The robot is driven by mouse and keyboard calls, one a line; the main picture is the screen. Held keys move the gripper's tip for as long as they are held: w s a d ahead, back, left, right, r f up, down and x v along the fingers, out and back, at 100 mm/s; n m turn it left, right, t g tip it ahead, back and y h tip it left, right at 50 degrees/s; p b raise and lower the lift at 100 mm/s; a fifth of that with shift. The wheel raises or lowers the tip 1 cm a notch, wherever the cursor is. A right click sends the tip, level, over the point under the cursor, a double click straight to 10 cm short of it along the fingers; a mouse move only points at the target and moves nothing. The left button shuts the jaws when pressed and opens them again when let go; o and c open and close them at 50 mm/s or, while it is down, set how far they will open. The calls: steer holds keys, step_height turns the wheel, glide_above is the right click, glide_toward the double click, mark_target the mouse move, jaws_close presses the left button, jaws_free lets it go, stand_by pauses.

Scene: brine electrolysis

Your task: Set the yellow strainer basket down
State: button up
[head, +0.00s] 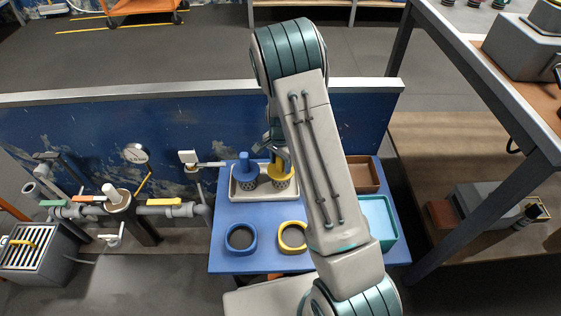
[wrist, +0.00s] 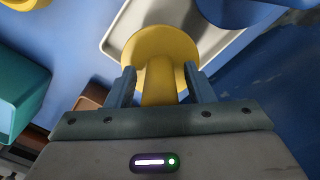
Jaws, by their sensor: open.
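The yellow strainer basket (head: 281,174) stands on the pale tray (head: 240,197) on the blue table, with its dark mesh part low at the tray. In the wrist view its yellow top and handle (wrist: 160,60) lie between the two fingers of my gripper (wrist: 157,85). The fingers are open, one on each side of the handle. Whether either finger touches it I cannot tell. In the head view my arm hides part of the gripper and the area to the right of the basket.
A blue strainer basket (head: 246,174) stands on the same tray, left of the yellow one. A blue ring (head: 240,238) and a yellow ring (head: 292,237) sit at the table's front. A teal bin (head: 378,217) and a brown box (head: 363,173) are at right. A blue wall (head: 80,130) rises behind.

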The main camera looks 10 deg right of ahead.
step_height(320, 180, up, 13)
steer(key=p, duration=0.4)
steer(key=shift+s+f+p, duration=0.1)
steer(key=shift+f+p, duration=0.05)
steer(key=shift+p, duration=0.2)
steer(key=s+r+n, duration=0.5)
steer(key=s+r, duration=0.3)
steer(key=s, duration=0.4)
steer(key=s+r+n+t, duration=0.1)
steer(key=s+r+n, duration=0.5)
steer(key=s+r, duration=0.3)
steer(key=s, duration=0.4)
steer(key=shift+s+a, duration=0.2)
steer(key=shift+s, duration=0.05)
step_height(320, 180, up, 30)
steer(key=t+p, duration=0.2)
steer(key=p, duration=2.4)
steer(key=shift+p, duration=0.4)
steer(key=shift+w+d, duration=0.1)
